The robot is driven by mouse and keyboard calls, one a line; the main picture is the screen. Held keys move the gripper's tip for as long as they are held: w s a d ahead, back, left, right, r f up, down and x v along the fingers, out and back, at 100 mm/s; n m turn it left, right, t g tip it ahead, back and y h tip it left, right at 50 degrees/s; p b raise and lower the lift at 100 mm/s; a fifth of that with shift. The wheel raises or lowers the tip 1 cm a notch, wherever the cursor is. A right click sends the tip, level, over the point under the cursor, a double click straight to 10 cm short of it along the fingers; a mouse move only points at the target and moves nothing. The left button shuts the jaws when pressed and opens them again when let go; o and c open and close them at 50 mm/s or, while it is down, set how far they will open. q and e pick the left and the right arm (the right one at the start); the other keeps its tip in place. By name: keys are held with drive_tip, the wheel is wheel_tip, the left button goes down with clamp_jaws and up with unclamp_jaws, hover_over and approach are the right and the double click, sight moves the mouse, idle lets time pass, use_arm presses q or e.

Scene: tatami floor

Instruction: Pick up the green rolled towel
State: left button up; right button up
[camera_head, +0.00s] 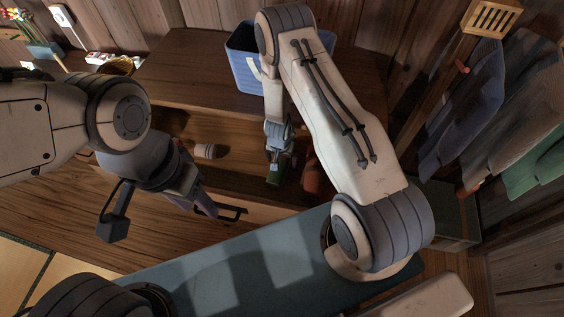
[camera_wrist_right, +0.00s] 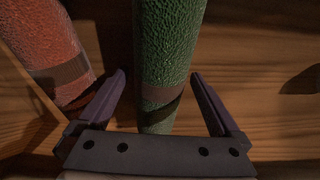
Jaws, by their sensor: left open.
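The green rolled towel (camera_head: 274,179) lies in the open drawer of the wooden cabinet, and it fills the middle of the right wrist view (camera_wrist_right: 168,50). It has a brown band around it. My right gripper (camera_head: 279,158) is over the towel; in the right wrist view (camera_wrist_right: 157,76) its two fingers are apart, one on each side of the towel, with gaps visible. The towel's near end is hidden by the gripper's palm. My left gripper (camera_head: 222,209) is open and empty at the drawer's front, left of the towel.
A red rolled towel (camera_head: 312,178) lies right of the green one, close to the left finger in the right wrist view (camera_wrist_right: 45,45). A pale rolled towel (camera_head: 207,151) lies further left. A blue basket (camera_head: 243,70) stands on the cabinet top (camera_head: 185,75). Clothes (camera_head: 470,110) hang at right.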

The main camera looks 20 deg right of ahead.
drive_tip(key=c, duration=1.3)
drive_tip(key=shift+r, duration=0.1)
